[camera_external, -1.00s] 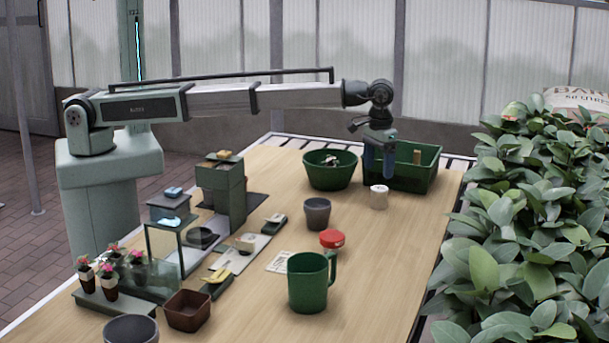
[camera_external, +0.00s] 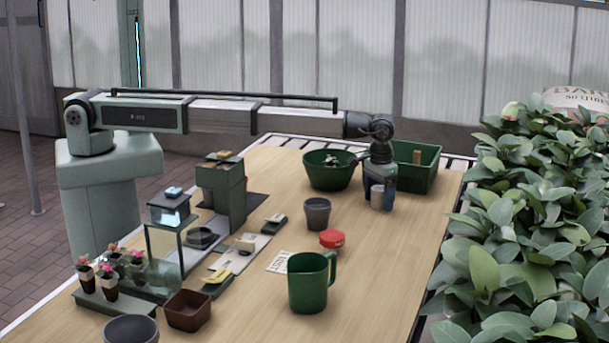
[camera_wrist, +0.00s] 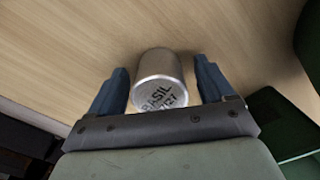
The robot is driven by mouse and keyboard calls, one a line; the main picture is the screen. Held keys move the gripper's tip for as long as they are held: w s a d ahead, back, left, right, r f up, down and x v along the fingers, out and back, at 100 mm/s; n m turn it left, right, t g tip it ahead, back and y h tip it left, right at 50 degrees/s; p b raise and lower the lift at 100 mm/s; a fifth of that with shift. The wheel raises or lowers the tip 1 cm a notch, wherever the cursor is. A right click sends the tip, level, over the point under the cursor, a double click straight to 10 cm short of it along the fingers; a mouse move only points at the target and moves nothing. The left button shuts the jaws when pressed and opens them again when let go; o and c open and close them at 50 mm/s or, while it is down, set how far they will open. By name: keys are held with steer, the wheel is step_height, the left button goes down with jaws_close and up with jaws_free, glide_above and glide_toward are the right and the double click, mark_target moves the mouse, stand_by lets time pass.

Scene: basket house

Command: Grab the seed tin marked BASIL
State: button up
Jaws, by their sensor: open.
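The seed tin (camera_wrist: 158,72) is a small silvery cylinder standing on the table, with dark lettering on its lid that reads BASIL and a second, less clear line. In the external view the tin (camera_external: 377,196) is partly covered by my gripper. My gripper (camera_wrist: 164,84) is open, with one blue finger on each side of the tin and a visible gap at each side. In the external view my gripper (camera_external: 379,192) is low over the table, at the tin's height.
A green rectangular crate (camera_external: 425,173) stands just behind my gripper, and a round green bowl (camera_external: 328,177) is to its left. A grey pot (camera_external: 317,212), a red-lidded tin (camera_external: 332,239) and a green mug (camera_external: 307,285) stand nearer. Leafy plants (camera_external: 530,230) border the right side.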

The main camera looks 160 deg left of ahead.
steer(key=shift+c, duration=0.4)
steer(key=c, duration=1)
steer(key=shift+c, duration=0.2)
steer(key=shift+r, duration=0.15)
